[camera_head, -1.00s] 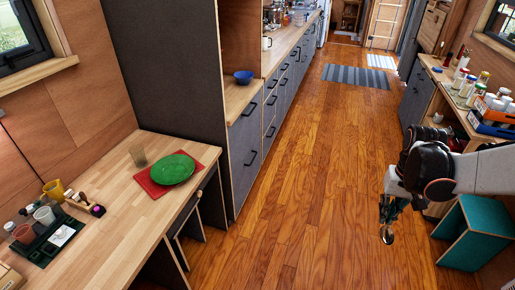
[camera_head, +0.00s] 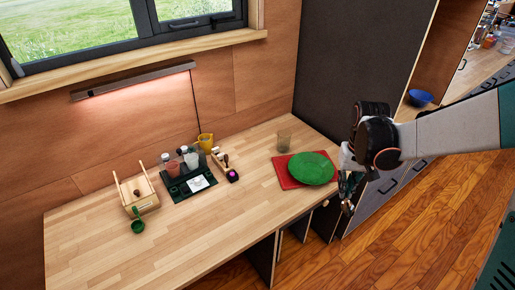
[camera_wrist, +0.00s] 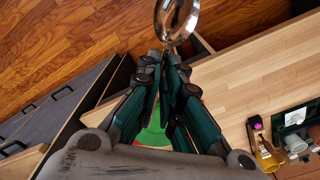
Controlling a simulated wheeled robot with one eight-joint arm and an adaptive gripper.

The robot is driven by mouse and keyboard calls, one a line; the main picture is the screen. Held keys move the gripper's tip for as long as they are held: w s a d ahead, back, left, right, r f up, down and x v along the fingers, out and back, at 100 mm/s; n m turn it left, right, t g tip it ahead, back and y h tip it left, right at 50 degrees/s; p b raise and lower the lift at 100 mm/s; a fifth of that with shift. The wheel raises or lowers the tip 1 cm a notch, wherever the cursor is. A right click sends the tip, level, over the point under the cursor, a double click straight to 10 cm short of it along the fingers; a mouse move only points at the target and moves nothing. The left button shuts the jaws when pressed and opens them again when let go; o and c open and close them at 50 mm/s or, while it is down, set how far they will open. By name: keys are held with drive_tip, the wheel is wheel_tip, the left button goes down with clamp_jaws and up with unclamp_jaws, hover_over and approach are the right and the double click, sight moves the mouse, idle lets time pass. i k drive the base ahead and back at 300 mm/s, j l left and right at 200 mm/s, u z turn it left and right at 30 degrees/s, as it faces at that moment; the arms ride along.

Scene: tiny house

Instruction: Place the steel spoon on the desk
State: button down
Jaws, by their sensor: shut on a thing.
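My gripper (camera_head: 346,188) is at the right end of the desk (camera_head: 230,235), beside the green plate, with its fingers pointing down. In the wrist view my gripper (camera_wrist: 172,60) is shut on the steel spoon (camera_wrist: 177,18), whose shiny round bowl sticks out past the fingertips. In the head view the spoon (camera_head: 347,208) shows as a small bright end below the fingers, near the desk's right edge. The spoon's handle is mostly hidden between the fingers. The desk (camera_wrist: 265,80) also shows in the wrist view, to the right of the gripper.
A green plate (camera_head: 311,168) lies on a red mat (camera_head: 284,178), with a glass (camera_head: 284,140) behind. The front middle of the desk is clear.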

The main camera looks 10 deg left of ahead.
sight(267, 163)
drive_tip(key=i+l+u, duration=0.1)
drive_tip(key=i, duration=0.35)
drive_tip(key=i+l, duration=0.1)
drive_tip(key=i, duration=0.35)
drive_tip(key=i+l+u, duration=0.15)
drive_tip(key=i, duration=0.25)
